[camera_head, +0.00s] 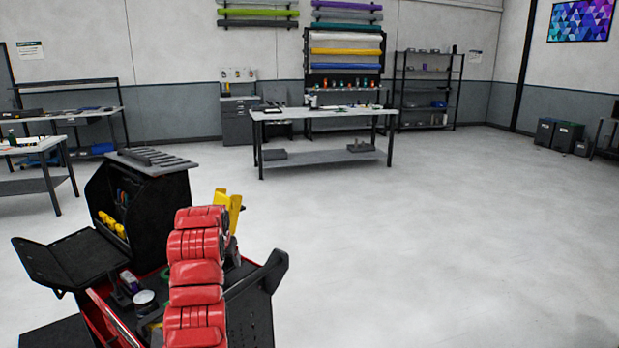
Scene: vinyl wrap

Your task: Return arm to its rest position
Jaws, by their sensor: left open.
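My left arm (196,275), red and segmented, reaches forward from the bottom of the head view over a tool cart. At its far end is my left gripper (230,203), with yellow fingers that stand apart and point up. Nothing shows between them. The arm's far end hides part of the gripper. My right gripper and right arm are not in the picture.
The tool cart (263,310) with red and black sides stands close below the arm. A jar (145,300) sits in it, and a black tool holder (165,200) rises at its back. A workbench (325,114) stands farther off. The floor (450,230) to the right is clear.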

